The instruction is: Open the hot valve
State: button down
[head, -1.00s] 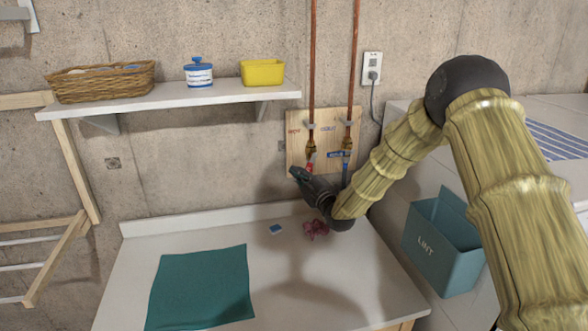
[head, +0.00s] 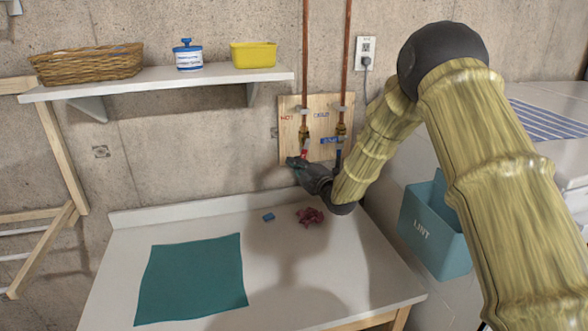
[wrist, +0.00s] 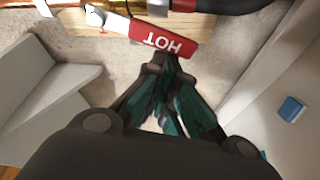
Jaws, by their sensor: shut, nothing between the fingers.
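In the wrist view the red handle (wrist: 163,38) reads HOT upside down and lies slanted across the top. My gripper (head: 292,162) is just below and left of the handle in the head view. Its dark green fingers (wrist: 168,66) are shut and empty, with the tips close below the handle's lettered face. I cannot tell whether they touch it. The blue cold handle (head: 330,141) sits crosswise on the right pipe.
A white shelf (head: 160,82) holds a basket, a tub and a yellow box. The counter (head: 120,240) below bears a teal cloth (head: 190,280), a blue block (head: 268,217) and a crumpled red thing (head: 310,216). A LINT bin (head: 430,235) is at right.

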jog(key=shift+w+d+f+n+g+b, duration=0.1)
jog(key=shift+d+f+n+g+b, duration=0.3)
jog(key=shift+n+b, duration=0.55)
jog(key=shift+w+d+f+n+g+b, duration=0.15)
jog(key=shift+d+n+b, duration=0.45)
jog(key=shift+b, duration=0.65)
jog(key=shift+s, duration=0.1)
jog(key=shift+a, duration=0.15)
